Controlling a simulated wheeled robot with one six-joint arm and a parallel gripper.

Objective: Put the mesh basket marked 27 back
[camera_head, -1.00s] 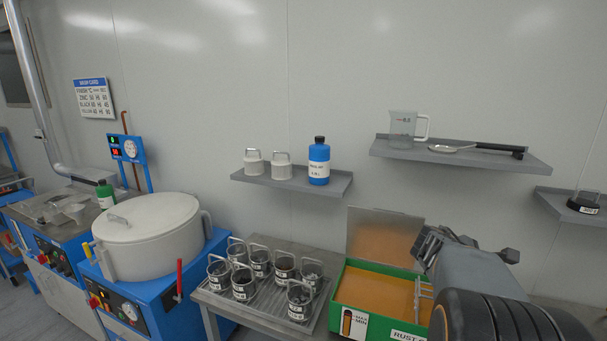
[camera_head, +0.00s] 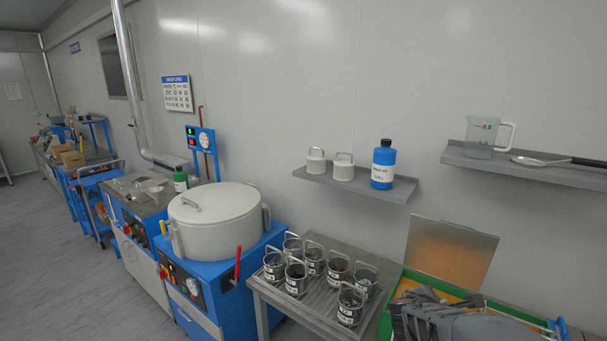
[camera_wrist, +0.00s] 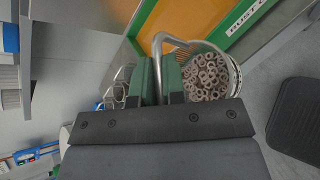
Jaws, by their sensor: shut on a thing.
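In the wrist view my gripper (camera_wrist: 158,82) is shut on the wire handle of a mesh basket (camera_wrist: 210,80) filled with small ring-shaped metal parts. The basket hangs beyond the fingers, beside the green bin in that view. No number on it can be read. In the head view my gripper (camera_head: 418,308) is in front of the green bin (camera_head: 386,322), and the held basket cannot be made out there. Several similar baskets with handles and white labels stand on a grey ribbed rack (camera_head: 312,318) left of the bin; their numbers are too small to read surely.
A white lidded drum (camera_head: 215,220) on a blue machine is left of the rack. Above, a wall shelf (camera_head: 352,188) holds two white capped pots and a blue bottle (camera_head: 382,165). Another shelf (camera_head: 540,170) holds a clear jug (camera_head: 485,137) and a ladle. Floor is open at left.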

